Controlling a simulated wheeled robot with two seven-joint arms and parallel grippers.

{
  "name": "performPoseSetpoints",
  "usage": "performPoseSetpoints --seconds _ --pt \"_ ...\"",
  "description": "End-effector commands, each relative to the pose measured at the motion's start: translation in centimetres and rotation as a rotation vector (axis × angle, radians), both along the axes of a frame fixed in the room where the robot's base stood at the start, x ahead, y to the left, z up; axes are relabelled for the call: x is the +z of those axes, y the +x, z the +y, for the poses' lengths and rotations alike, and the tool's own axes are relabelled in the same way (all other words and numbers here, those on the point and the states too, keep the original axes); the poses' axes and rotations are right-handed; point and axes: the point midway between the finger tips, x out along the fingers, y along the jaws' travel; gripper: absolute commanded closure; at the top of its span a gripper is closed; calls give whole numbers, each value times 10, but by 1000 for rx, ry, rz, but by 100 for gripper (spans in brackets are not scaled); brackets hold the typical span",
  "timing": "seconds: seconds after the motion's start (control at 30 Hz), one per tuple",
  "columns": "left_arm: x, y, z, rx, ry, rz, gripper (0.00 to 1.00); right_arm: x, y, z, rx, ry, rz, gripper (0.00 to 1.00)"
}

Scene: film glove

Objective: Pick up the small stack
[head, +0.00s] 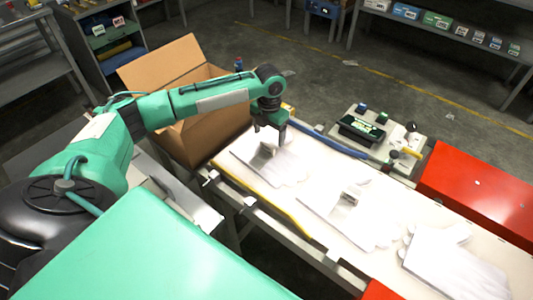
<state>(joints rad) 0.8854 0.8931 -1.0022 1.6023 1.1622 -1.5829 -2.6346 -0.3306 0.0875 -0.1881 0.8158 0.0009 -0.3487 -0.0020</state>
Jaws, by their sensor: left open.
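White glove-shaped sheets lie in flat stacks on the pale worktable. One stack (288,172) is at the left, under my left gripper. Another stack (325,203) lies in the middle, and a larger pile (455,265) is at the right. I cannot tell for sure which is the small stack. My left gripper (269,135) points down, open and empty, above the far part of the left stack; it appears apart from it. A small shiny grey piece shows on the left stack, and a similar piece (348,198) on the middle one. My right gripper is out of view.
An open cardboard box (190,140) stands left of the table, close to my left arm. A control panel (375,132) is behind the table. Red housings (480,195) border the right side. A yellow strip (260,205) runs along the near edge.

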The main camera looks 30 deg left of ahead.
Motion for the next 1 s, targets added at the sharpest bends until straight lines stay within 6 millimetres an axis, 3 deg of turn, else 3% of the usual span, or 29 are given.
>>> performPoseSetpoints --seconds 0.3,0.6,0.9,0.93,1.0 --pt "-43 -8 -1 0 0 3 24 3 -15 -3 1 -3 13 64" --pt "-49 -8 0 -1 1 2 24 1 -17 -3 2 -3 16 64" --pt "-49 -8 0 0 1 2 81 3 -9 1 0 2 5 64" --pt "-49 -8 0 0 1 2 86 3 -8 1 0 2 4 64" --pt "-49 -8 0 0 1 1 86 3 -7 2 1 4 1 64"
